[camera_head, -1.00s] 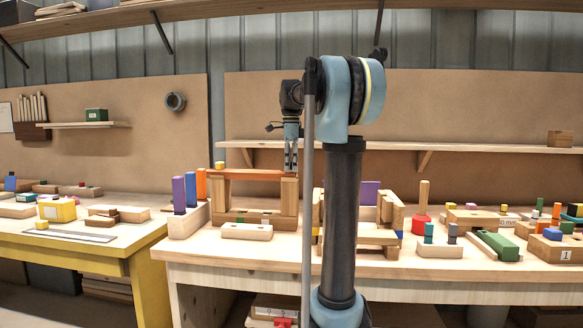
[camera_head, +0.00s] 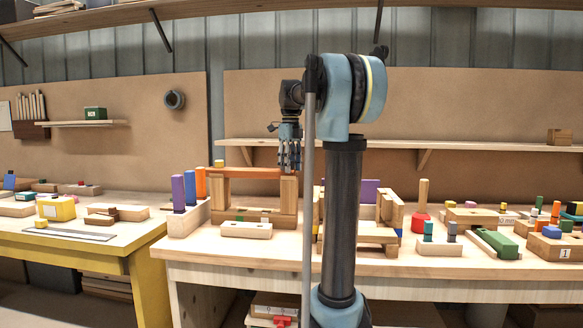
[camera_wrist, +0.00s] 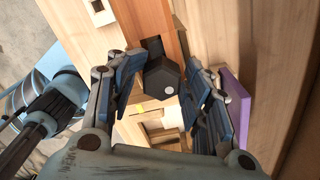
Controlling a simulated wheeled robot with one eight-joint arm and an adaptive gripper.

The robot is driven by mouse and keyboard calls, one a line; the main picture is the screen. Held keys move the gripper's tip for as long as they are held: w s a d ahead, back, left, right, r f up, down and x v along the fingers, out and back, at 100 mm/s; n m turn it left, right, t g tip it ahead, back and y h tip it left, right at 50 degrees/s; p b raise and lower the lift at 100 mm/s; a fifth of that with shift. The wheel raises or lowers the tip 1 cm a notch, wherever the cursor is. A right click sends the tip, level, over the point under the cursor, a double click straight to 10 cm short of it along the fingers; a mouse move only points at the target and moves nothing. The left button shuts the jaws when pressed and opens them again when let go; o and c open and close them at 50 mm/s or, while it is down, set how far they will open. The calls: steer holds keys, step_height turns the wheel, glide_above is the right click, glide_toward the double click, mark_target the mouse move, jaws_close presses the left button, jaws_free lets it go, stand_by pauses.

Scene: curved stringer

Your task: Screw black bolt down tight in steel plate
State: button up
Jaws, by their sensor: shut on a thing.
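My gripper (camera_head: 289,168) points down over the right end of an orange-brown beam (camera_head: 250,174) that lies on wooden uprights. In the head view the bolt is too small or hidden to make out. I cannot make out the steel plate for sure in either view.
A purple block (camera_wrist: 236,100) stands close to the right fingers. Purple, blue and orange upright blocks (camera_head: 190,188) stand left of the wooden frame. A pale wooden block (camera_head: 245,230) lies in front. A wooden trestle (camera_head: 365,238) stands to the right.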

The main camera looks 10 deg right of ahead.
steer(key=shift+a+f, duration=0.1)
steer(key=shift+o, duration=0.2)
steer(key=shift+f+m, duration=0.1)
steer(key=shift+m, duration=1.1)
steer(key=shift+o, duration=1.1)
steer(key=shift+f+m, duration=0.1)
steer(key=shift+m, duration=0.7)
steer(key=shift+s, duration=0.1)
steer(key=shift+o, duration=0.3)
steer(key=shift+m, duration=0.9)
steer(key=shift+c, duration=0.2)
steer(key=o, duration=1.4)
